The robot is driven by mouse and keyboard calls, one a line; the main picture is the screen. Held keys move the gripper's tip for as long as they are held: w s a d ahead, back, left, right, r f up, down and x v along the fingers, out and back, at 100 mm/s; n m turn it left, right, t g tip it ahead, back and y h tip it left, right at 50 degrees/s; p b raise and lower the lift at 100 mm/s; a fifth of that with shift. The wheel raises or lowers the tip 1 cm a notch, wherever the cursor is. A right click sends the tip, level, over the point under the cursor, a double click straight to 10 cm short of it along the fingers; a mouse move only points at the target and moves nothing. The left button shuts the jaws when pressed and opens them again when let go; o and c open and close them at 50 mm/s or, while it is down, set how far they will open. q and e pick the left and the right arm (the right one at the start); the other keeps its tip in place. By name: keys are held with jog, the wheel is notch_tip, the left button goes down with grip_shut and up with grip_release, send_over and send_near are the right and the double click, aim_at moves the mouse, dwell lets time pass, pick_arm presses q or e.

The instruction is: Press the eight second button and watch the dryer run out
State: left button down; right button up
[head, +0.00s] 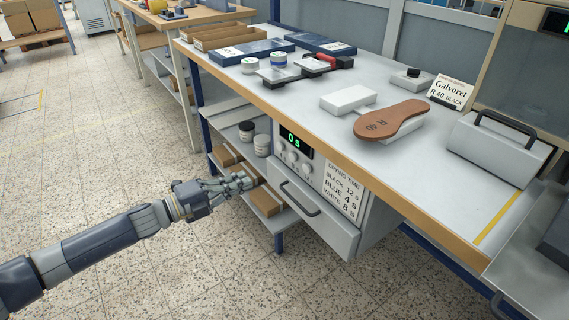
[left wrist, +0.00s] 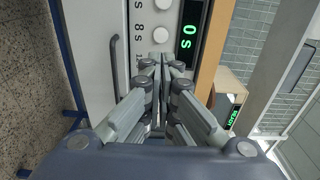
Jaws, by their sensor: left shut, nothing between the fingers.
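The dryer (head: 316,240) is a pale cabinet under the bench. Its green display (head: 290,138) reads 0 s, and the same display is in the left wrist view (left wrist: 187,30). Round white buttons (head: 292,156) sit below it; in the left wrist view two white buttons (left wrist: 160,35) show clearly, with black time labels beside them. A card (head: 343,190) lists drying times: black 12 s, blue 4 s, white 8 s. My left gripper (head: 250,180) is shut and empty, in front of the panel. Its fingertips (left wrist: 161,66) cover part of the button row; contact cannot be told. My right gripper is not seen.
The dryer's drawer handle (head: 300,199) sticks out below the buttons. The bench top (head: 440,190) overhangs the panel and carries a brown sole (head: 390,119) and a grey box with handle (head: 495,150).

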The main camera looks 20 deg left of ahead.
pick_arm(q)
send_near(294, 160)
jog(key=x, duration=0.5)
jog(key=shift+w+d+r+b, duration=0.1)
jog(key=shift+w+d+b, duration=0.05)
jog(key=shift+b, duration=0.2)
jog(key=shift+x, duration=0.75)
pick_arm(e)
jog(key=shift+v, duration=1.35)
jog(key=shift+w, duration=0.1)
